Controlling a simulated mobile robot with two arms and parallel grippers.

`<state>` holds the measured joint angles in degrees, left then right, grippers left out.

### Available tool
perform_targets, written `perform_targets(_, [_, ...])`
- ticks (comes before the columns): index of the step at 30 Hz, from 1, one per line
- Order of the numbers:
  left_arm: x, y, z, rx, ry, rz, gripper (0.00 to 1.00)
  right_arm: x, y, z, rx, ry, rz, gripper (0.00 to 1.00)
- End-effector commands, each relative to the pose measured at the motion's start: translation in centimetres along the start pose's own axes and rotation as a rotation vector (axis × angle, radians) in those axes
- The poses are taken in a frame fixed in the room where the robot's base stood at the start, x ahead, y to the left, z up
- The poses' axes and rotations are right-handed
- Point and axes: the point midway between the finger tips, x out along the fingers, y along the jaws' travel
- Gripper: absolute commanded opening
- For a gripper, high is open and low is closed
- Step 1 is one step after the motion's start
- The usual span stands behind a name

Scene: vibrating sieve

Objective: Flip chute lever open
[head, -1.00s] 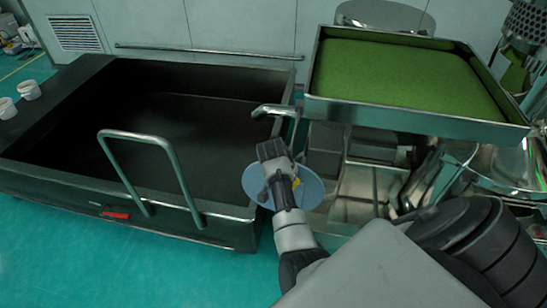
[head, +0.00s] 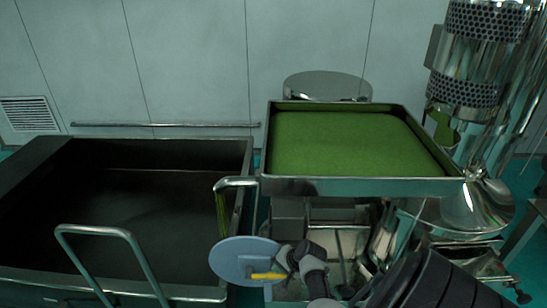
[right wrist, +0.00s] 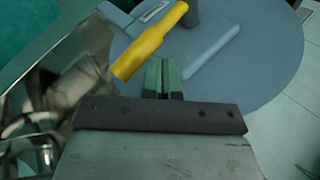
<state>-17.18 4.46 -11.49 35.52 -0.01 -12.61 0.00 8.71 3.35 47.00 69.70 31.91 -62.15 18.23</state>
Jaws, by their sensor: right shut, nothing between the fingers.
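A yellow lever (head: 268,276) shows against a round blue-grey disc (head: 240,258) below the tray's front left corner. My right gripper (head: 284,258) is at the disc's right side, close to the lever. In the right wrist view the yellow lever (right wrist: 148,42) lies just left of and beyond my shut fingertips (right wrist: 163,76), with the disc (right wrist: 225,50) behind them. The fingers hold nothing; I cannot tell whether they touch the lever. A thin green stream (head: 222,214) hangs below the metal chute spout (head: 237,182). My left gripper is not in view.
A metal tray (head: 350,187) of green material (head: 350,145) is above my right gripper. A large black bin (head: 120,170) with a metal handle (head: 98,231) stands at left. Shiny machinery (head: 470,205) crowds the right.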

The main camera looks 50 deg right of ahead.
Motion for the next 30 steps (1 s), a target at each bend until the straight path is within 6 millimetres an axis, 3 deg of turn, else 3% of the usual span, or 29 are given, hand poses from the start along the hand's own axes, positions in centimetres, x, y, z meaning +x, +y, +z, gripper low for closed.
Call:
perform_targets(12, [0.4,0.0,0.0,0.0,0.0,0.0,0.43,0.7,1.5,-0.4,-0.002,0.0,0.003,0.0])
perform_targets(30, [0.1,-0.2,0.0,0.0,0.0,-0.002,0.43,0.7,1.7,-0.2,0.0,-0.003,0.011,0.0])
